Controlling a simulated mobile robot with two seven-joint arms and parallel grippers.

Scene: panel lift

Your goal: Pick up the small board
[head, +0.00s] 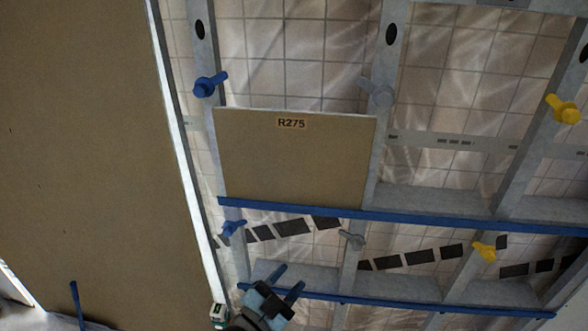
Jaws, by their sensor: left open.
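The small board (292,165) is a tan rectangle with a label reading R275 near its top edge. It stands slightly tilted in the picture between two grey studs, its lower edge at the upper blue rail (430,219). My left gripper (291,279) is at the bottom of the view, below the board and apart from it. Its two blue fingers are spread with nothing between them, near the lower blue rail (420,301). My right gripper is not in view.
A large tan panel (90,140) fills the left side. Clamps sit on the studs: blue (207,86), grey (378,95) and yellow (565,109) above, with matching ones below. A tiled wall shows behind the studs. A small pale-and-dark object (218,313) stands left of my gripper.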

